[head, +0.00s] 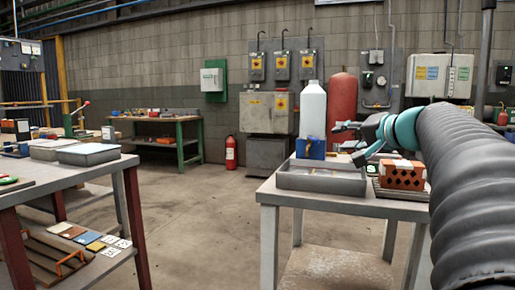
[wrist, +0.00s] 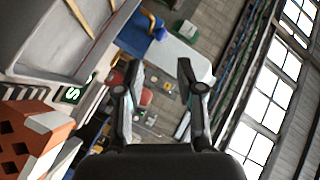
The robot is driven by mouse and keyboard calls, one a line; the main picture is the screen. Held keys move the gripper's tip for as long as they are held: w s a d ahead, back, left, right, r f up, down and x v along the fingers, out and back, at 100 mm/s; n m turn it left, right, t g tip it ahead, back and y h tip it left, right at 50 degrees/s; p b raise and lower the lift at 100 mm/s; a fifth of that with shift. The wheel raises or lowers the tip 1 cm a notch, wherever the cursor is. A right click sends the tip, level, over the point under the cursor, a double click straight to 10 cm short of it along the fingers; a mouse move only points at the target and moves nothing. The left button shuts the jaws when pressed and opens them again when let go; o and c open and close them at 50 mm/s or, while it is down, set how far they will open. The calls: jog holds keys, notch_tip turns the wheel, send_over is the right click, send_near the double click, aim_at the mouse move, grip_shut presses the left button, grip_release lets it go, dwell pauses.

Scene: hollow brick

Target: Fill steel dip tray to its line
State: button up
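The grey steel dip tray (head: 320,183) sits on the right-hand table; its wall fills the upper left of the wrist view (wrist: 45,65). Its fill line and liquid level cannot be made out. A tall white bottle (head: 312,110) stands upright behind the tray, its lower part hidden by a blue object (head: 310,149). Both show beyond my fingers in the wrist view, the bottle (wrist: 178,52) right of the blue object (wrist: 139,38). My gripper (head: 343,140) is open and empty, above the tray's right end and apart from the bottle. It also shows in the wrist view (wrist: 160,68).
A red hollow brick (head: 401,176) lies on a dark rack right of the tray, close under my arm. A small green-lit display (wrist: 72,94) is beside the tray. A red tank (head: 342,105) stands behind. Another table (head: 70,178) is at left, with open floor between.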

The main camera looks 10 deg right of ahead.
aim_at(313, 139)
jog(key=x, duration=1.3)
jog(key=shift+w+d+r+p, duration=0.1)
jog(key=shift+w+d+p, duration=0.1)
jog(key=shift+w+p, duration=0.2)
